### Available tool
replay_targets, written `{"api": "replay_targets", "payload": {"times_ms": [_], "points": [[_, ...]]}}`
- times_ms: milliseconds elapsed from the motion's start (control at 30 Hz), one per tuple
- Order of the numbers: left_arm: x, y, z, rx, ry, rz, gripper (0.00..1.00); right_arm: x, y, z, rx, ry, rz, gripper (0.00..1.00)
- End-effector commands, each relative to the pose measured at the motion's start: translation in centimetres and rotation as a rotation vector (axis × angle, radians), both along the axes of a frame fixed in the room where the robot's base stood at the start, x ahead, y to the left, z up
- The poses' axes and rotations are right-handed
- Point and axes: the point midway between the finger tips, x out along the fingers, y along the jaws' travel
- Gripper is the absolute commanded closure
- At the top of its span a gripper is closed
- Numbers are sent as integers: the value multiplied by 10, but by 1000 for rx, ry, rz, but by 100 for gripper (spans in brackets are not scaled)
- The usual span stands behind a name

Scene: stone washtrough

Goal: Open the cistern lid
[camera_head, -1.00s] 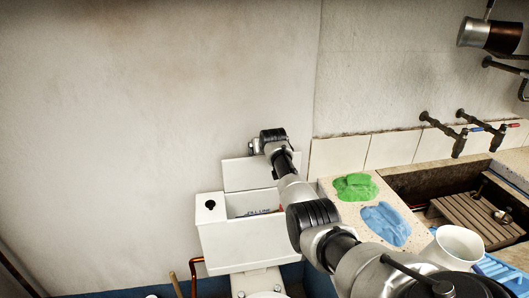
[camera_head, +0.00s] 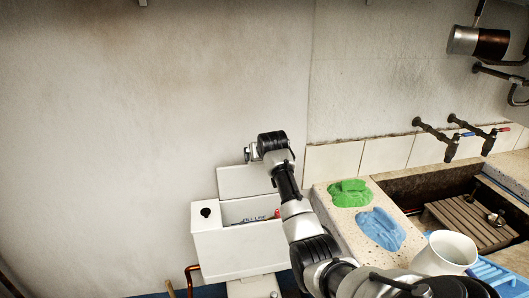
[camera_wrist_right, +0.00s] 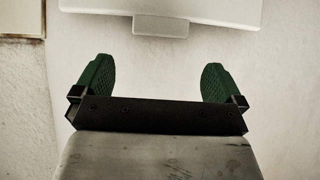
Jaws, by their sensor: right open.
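The white cistern (camera_head: 235,250) stands against the wall with its top partly open, and small coloured items show inside. Its white lid (camera_head: 240,181) stands raised against the wall behind the opening. My right arm reaches across the cistern's right side, and my right gripper (camera_head: 250,152) is near the lid's top edge. In the right wrist view its green fingers (camera_wrist_right: 160,83) are open and empty. The lid (camera_wrist_right: 215,8) and its small tab (camera_wrist_right: 160,26) are just beyond the fingers, apart from them. My left gripper is not in view.
A stone ledge right of the cistern holds a green cloth (camera_head: 350,193) and a blue cloth (camera_head: 381,229). A white cup (camera_head: 447,252), a sink with a wooden rack (camera_head: 470,220) and wall taps (camera_head: 450,140) lie further right. The wall at left is clear.

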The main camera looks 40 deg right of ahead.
Motion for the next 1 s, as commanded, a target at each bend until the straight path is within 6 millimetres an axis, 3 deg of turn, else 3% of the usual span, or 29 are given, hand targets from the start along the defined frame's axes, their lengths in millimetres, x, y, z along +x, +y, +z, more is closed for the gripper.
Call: {"api": "replay_targets", "payload": {"times_ms": [333,1000], "points": [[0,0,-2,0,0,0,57,-22,12,21,0,-2,1,0],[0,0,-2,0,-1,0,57,-23,13,22,-1,-2,0,0]]}}
